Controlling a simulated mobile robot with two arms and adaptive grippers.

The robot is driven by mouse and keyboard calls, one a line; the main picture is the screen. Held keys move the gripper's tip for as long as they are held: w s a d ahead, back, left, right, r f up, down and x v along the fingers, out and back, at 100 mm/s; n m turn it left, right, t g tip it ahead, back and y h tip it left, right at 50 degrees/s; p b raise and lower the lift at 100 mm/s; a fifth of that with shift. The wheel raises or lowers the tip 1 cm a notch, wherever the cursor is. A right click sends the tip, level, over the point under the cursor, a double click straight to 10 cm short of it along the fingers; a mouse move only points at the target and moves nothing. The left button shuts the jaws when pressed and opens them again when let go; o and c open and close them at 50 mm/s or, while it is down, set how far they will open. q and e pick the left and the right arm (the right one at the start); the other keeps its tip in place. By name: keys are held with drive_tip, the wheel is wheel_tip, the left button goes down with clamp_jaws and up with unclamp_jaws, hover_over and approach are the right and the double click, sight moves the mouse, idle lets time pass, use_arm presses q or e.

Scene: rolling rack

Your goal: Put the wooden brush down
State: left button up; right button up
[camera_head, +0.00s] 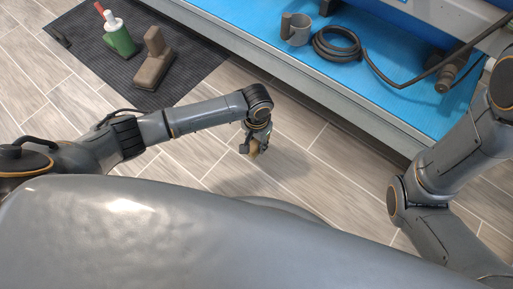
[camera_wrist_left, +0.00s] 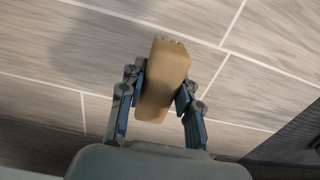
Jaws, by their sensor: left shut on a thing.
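My left gripper (camera_head: 252,146) is out over the tiled floor, in the middle of the head view, pointing down. It is shut on the wooden brush (camera_wrist_left: 164,80), a tan block held between the two fingers in the left wrist view. Only a small tan part of the brush (camera_head: 255,151) shows in the head view. Nothing but floor shows beneath it there. My right arm comes in at the right edge of the head view, and its gripper is out of view.
A dark ribbed mat (camera_head: 98,75) lies at upper left, bearing a green bottle with a white top (camera_head: 119,38) and a brown block-shaped tool with a handle (camera_head: 153,62). A blue-topped rack shelf (camera_head: 250,22) holds a grey mug (camera_head: 296,29) and a coiled black hose (camera_head: 336,44).

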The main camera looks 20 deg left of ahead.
sight(257, 146)
use_arm(q)
drive_tip(key=f+b, duration=0.3)
drive_tip(key=f, duration=0.1)
drive_tip(key=shift+w+a, duration=0.1)
drive_tip(key=shift+w, duration=0.2)
drive_tip(key=shift+r, duration=0.15)
drive_tip(key=o, duration=1)
